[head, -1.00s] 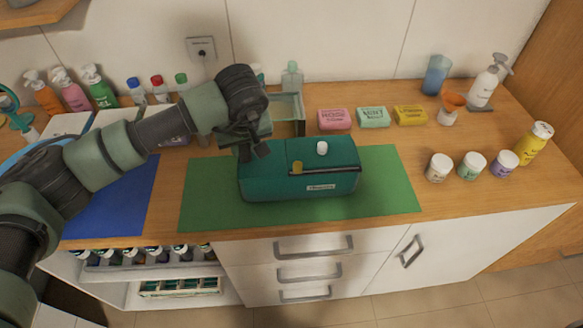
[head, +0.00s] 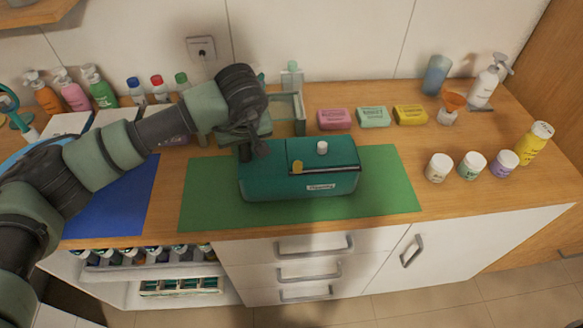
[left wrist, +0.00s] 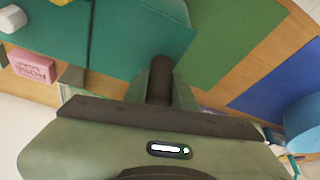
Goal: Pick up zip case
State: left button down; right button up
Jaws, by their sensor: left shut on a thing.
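The zip case (head: 270,180) is a teal box-shaped case with a pale label on its front. It rests on the green mat (head: 392,185), with a white knob and a yellow tab on its top. My left gripper (head: 252,150) is at the case's upper left end and shut on it there. In the left wrist view the teal case (left wrist: 130,35) fills the upper left, against a dark finger. The other finger and the exact contact are mostly hidden. My right gripper is not in view.
Pink (head: 334,119), mint (head: 373,117) and yellow (head: 410,115) soap bars lie behind the case. Several jars and bottles stand to the right. A small glass-like stand (head: 298,112) is close behind the gripper. The blue mat (head: 125,190) is at left.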

pick_arm(q)
jog(key=shift+r, duration=0.15)
dwell(0.5)
jog(key=shift+w+r, duration=0.1)
jog(key=shift+r, duration=0.15)
notch_tip(320, 180, up, 19)
jog(key=b, duration=0.5)
jog(key=shift+r, duration=0.15)
jog(key=shift+f+b, duration=6.45)
jog(key=shift+f, duration=3.55)
